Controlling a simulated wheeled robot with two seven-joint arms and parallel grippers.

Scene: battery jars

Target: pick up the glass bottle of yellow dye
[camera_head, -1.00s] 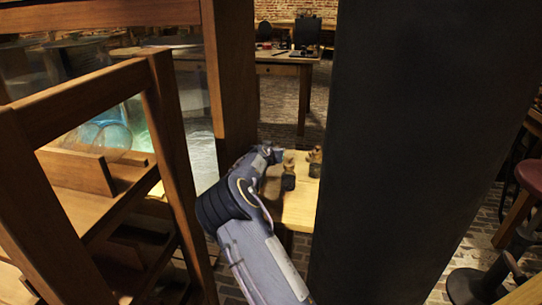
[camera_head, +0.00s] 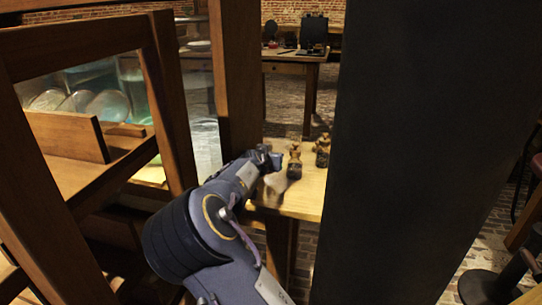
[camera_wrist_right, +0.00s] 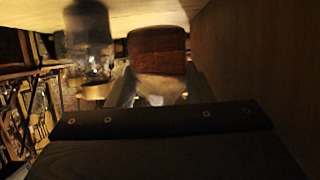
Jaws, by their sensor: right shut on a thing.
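My right gripper (camera_head: 268,160) is at the left edge of a small wooden table, beside a wooden post. In the right wrist view, a blurred reddish-brown block, like a stopper (camera_wrist_right: 158,50), shows between the fingers, with pale glassy material below it. The gripper is shut on this thing, which seems to be a small bottle. In the head view a blurred pale brown shape (camera_head: 273,188) hangs under the gripper. I cannot tell its dye colour. A small dark bottle with a light brown top (camera_head: 294,162) stands just right of the gripper. My left gripper is out of view.
Another small bottle (camera_head: 322,150) stands farther right on the small table (camera_head: 300,205). A wooden post (camera_head: 236,80) rises close to my arm. A wooden frame (camera_head: 165,100) with glass vessels behind fills the left. A wide dark column (camera_head: 420,150) blocks the right.

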